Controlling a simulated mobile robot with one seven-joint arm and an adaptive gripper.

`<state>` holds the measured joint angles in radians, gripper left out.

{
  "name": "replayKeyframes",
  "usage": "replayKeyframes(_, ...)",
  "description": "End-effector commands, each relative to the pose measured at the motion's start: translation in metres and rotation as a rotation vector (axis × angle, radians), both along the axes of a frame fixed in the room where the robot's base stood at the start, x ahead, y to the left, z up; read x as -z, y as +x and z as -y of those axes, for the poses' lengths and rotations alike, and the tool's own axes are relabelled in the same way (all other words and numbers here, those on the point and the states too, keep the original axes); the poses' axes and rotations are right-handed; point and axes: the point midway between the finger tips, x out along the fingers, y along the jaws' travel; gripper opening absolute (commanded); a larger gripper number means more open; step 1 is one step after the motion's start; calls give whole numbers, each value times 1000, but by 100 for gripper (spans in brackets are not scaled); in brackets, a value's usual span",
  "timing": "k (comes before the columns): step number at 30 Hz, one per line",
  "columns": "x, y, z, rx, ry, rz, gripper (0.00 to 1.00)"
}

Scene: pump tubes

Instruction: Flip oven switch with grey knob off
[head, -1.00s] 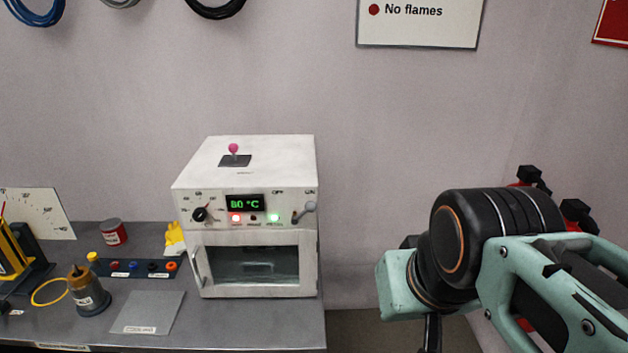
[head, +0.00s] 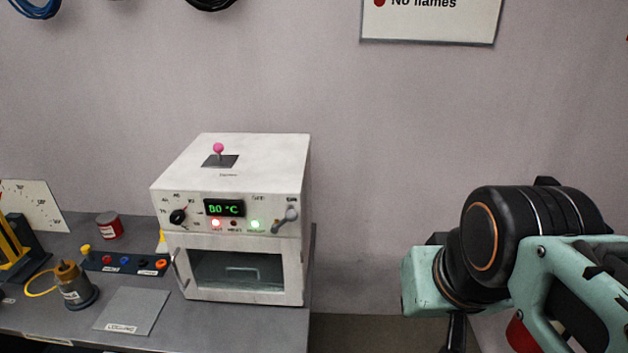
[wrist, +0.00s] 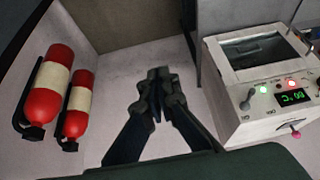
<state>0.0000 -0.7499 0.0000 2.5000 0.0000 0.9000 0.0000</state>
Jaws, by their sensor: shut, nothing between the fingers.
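The white oven (head: 232,160) stands on the grey bench in the head view. Its switch with a grey knob (head: 290,214) is at the right of the front panel, with the knob leaning up and right toward the ON label. The OFF label is left of it. A green lamp (head: 255,224) and a red lamp (head: 216,223) are lit, and the display reads 80 °C. In the wrist view the oven (wrist: 262,80) appears upside down at the right. My gripper (wrist: 157,76) is shut and empty, over open space beside the oven, apart from the switch.
A pink-knobbed lever (head: 218,149) stands on the oven top. Two fire extinguishers (wrist: 48,92) show in the wrist view.

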Motion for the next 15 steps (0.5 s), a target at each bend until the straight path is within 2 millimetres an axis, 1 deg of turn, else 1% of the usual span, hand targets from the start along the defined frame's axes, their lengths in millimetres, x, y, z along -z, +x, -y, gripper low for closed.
replayKeyframes(6,0,0,0,0,0,0,0)
replayKeyframes(9,5,4,1,-6,-4,12,0)
replayKeyframes(11,12,12,3,-16,-12,34,0)
replayKeyframes(14,29,35,8,-46,-38,105,0)
replayKeyframes(15,37,48,11,-64,-55,146,0)
